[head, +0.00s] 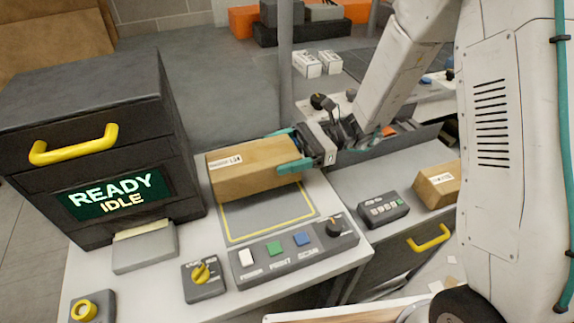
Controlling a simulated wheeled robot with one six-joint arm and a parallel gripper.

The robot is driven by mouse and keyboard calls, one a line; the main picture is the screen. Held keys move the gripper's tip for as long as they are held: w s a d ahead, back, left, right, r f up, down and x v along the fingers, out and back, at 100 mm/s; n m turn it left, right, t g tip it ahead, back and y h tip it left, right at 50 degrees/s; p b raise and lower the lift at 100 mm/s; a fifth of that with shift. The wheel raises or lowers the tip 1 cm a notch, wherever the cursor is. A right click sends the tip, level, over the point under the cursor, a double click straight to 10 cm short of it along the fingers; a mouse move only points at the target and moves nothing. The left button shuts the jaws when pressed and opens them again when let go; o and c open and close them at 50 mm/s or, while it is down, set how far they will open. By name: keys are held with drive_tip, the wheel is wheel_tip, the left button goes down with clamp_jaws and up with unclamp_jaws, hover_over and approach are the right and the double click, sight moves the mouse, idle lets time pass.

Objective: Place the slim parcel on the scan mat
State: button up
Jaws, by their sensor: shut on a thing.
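My gripper (290,152) has teal fingers and is shut on the parcel's right end. The parcel is over the back part of the scan mat (240,222), a grey mat with a yellow outline. The mat's front part is bare, and the parcel hides its back part. I cannot tell whether the parcel touches the mat or is held a little above it.
A dark cabinet (88,120) with a yellow handle and a READY IDLE screen stands left of the mat. A button panel (290,250) and a yellow-knob box (203,279) lie in front.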

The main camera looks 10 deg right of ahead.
drive_tip(key=shift+f, duration=2.05)
drive_tip(key=shift+f, duration=0.2)
drive_tip(key=o, duration=1.3)
drive_tip(key=shift+o, duration=0.2)
